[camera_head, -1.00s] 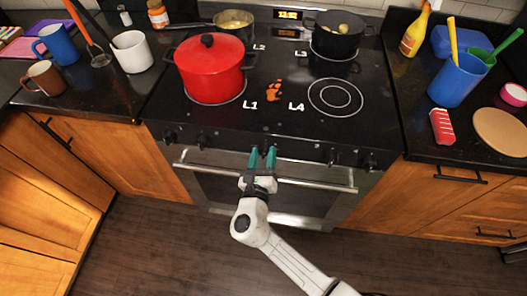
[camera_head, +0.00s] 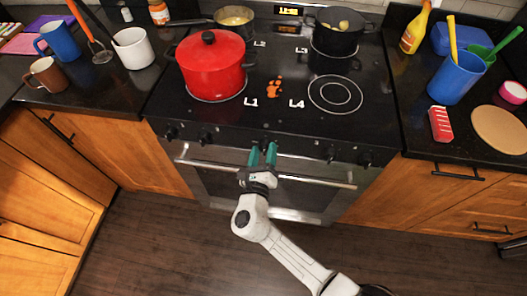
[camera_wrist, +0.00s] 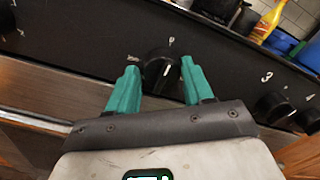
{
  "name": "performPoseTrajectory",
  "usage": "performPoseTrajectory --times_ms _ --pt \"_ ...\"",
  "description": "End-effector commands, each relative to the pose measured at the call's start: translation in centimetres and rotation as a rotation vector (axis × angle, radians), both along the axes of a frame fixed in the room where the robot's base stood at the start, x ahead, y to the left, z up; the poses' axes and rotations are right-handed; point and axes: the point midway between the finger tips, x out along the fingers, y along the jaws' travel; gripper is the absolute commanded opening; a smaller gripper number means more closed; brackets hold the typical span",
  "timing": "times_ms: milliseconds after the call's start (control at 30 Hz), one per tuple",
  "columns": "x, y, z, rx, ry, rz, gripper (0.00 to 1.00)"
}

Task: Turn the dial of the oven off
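In the wrist view the pointer leans slightly off vertical. My gripper (camera_wrist: 160,72) is open, with one teal finger on each side of this dial. I cannot tell whether the fingers touch it. In the head view my gripper (camera_head: 263,150) is at the middle of the stove front (camera_head: 235,138), just above the oven door handle, and its fingers hide the dial there.
More dials sit on the panel to the left (camera_head: 204,136) and right (camera_head: 331,153). The door handle (camera_head: 310,181) runs below my gripper. A red pot (camera_head: 213,70) and a black pot (camera_head: 337,38) stand on the cooktop. The floor (camera_head: 150,245) in front is clear.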

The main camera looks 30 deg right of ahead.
Motion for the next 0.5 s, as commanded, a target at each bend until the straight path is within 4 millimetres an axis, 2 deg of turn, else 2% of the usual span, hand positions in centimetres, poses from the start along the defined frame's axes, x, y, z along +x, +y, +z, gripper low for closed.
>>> performPoseTrajectory --times_ms 33,200,500 --pt "0.00 0.00 0.02 0.001 -0.001 -0.001 0.56" --pt "0.03 -0.04 0.11 0.000 -0.003 -0.002 0.70" --pt "-0.35 0.24 0.12 0.000 -0.004 -0.002 0.70"
